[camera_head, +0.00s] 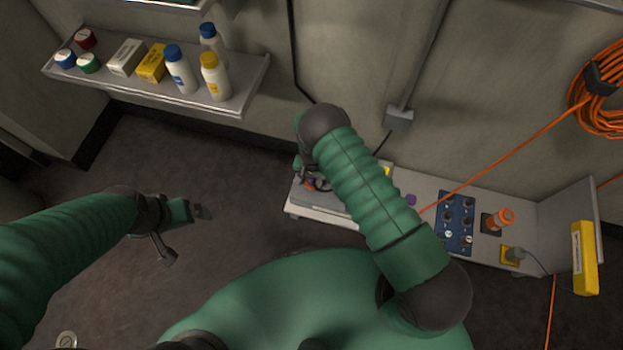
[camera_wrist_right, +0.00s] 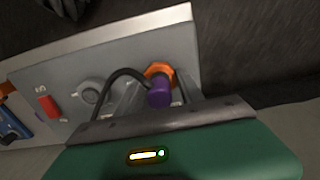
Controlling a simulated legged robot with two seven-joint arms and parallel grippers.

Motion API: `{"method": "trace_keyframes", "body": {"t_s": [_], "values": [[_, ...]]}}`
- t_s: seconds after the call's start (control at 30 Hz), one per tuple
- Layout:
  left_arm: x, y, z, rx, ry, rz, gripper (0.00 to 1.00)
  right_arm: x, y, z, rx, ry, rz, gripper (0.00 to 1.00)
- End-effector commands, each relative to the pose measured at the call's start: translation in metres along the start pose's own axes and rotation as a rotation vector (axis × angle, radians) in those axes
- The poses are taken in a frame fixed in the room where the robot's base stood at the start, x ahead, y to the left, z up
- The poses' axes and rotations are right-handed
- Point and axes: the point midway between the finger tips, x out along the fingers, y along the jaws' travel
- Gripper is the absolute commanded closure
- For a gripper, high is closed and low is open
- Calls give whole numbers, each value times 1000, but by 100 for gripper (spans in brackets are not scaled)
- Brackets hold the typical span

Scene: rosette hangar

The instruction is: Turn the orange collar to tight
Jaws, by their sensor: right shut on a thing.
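The orange collar (camera_wrist_right: 158,69) sits on a grey panel in the right wrist view, around the base of a purple plug (camera_wrist_right: 160,94). A black cable arcs beside it to the left. My right gripper (camera_wrist_right: 153,98) is shut at the collar, its fingers on either side of the plug; the plug and fingers partly hide the collar. In the head view, a small orange part of the collar (camera_head: 309,186) shows beside my right gripper (camera_head: 306,178), mostly hidden by my arm. My left gripper (camera_head: 198,211) hangs over the floor, away from the panel; its jaw gap is unclear.
The bench (camera_head: 295,212) also bears a blue switch panel (camera_head: 456,222), an orange knob (camera_head: 500,218) and a yellow socket (camera_head: 510,255). A shelf (camera_head: 240,98) with bottles and boxes stands at upper left. An orange cable (camera_head: 515,155) crosses the right side.

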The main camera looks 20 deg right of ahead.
Motion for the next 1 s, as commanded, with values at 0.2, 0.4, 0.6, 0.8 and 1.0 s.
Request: {"method": "trace_keyframes", "body": {"t_s": [0.2, 0.4, 0.6, 0.8, 1.0], "values": [[-1, 0, 0, 0, 0, 0, 0, 0, -1, 0, 124, 1, -1, 96], [-2, 0, 0, 0, 0, 0, 0, 0, -1, 0, 189, 1, -1, 96], [-2, 0, 0, 0, 0, 0, 0, 0, -1, 0, 214, 1, -2, 96], [-2, 0, 0, 0, 0, 0, 0, 0, -1, 0, 216, 0, -2, 96], [-2, 0, 0, 0, 0, 0, 0, 0, -1, 0, 216, 0, -2, 49]]}}
